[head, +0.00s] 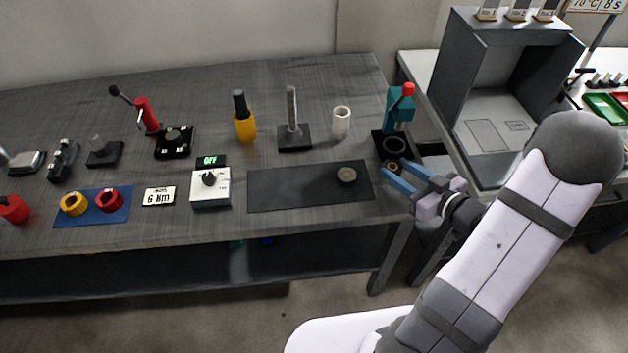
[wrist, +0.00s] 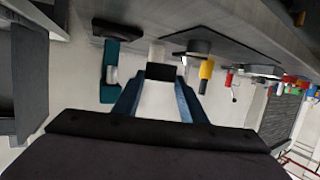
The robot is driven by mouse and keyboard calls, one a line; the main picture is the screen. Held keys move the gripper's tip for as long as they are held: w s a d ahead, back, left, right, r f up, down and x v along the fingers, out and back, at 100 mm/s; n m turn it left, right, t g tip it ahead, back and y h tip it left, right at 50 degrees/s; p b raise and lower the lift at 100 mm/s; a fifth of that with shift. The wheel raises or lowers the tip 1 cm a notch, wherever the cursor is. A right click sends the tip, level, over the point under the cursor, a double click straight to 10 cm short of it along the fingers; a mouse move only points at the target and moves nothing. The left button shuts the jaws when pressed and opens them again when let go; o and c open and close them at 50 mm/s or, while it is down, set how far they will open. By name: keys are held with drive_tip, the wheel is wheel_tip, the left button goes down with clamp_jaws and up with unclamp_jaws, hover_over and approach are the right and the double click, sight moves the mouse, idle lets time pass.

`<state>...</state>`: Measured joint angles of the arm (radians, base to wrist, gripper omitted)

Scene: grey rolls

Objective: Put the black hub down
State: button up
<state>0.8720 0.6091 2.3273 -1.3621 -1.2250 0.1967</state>
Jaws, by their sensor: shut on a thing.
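In the head view the hub (head: 392,168) is small and dark with a brass-coloured ring, partly hidden by the fingers. I cannot tell whether it touches anything below. The dark mat (head: 300,188) lies left of the gripper, with a round grey piece (head: 346,175) on its right part.
The teal press (head: 398,115) with a red top stands just behind the gripper. A white cylinder (head: 341,122) and a post on a black base (head: 294,140) stand behind the mat. A white switch box (head: 211,188) is left of it. The mat's left and middle are clear.

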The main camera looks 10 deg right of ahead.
drive_tip(key=w+a+r+n+g+y+p, duration=0.1)
drive_tip(key=a+n+y, duration=0.1)
drive_tip(key=a, duration=0.5)
drive_tip(key=w+a+r+n+g+y+p, duration=0.1)
drive_tip(key=a+r+y, duration=0.1)
drive_tip(key=a, duration=0.4)
drive_tip(key=r+m+h, duration=0.1)
drive_tip(key=h, duration=0.1)
hover_over(316, 190)
drive_tip(key=shift+t, duration=0.4)
drive_tip(key=shift+f+p, duration=0.3)
drive_tip(key=shift+f, duration=2.45)
drive_tip(key=shift+f, duration=0.1)
drive_tip(key=shift+f, duration=1.95)
drive_tip(key=shift+f, duration=0.1)
